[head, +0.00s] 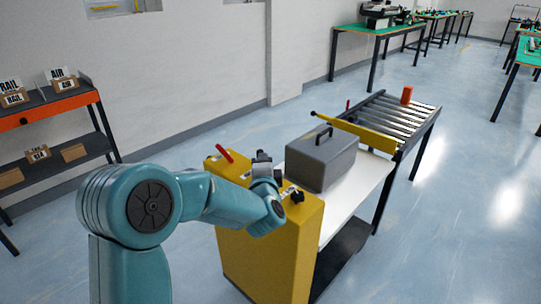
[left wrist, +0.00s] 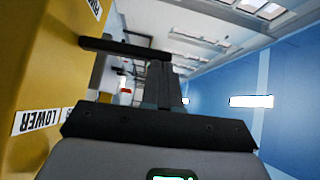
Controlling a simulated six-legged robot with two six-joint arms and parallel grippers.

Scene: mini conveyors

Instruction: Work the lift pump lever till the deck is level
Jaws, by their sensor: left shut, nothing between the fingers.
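The yellow lift unit (head: 268,255) stands in front of the white deck (head: 355,200). A red lever (head: 224,153) sticks up, tilted to the left, from the unit's top at its far left. A black knob (head: 297,197) sits at the top right. My left gripper (head: 262,157) is shut and empty, above the unit's top and to the right of the red lever, apart from it. In the left wrist view the shut fingers (left wrist: 160,85) are beside the yellow surface with a "LOWER" label (left wrist: 38,120). A grey toolbox (head: 323,160) rests on the deck. My right gripper is out of view.
Beyond the deck stands a roller conveyor (head: 385,117) with a yellow bar (head: 355,131) across its near end and an orange block (head: 407,95) on it. A shelf with boxes (head: 50,115) is at the left wall. The blue floor at right is clear.

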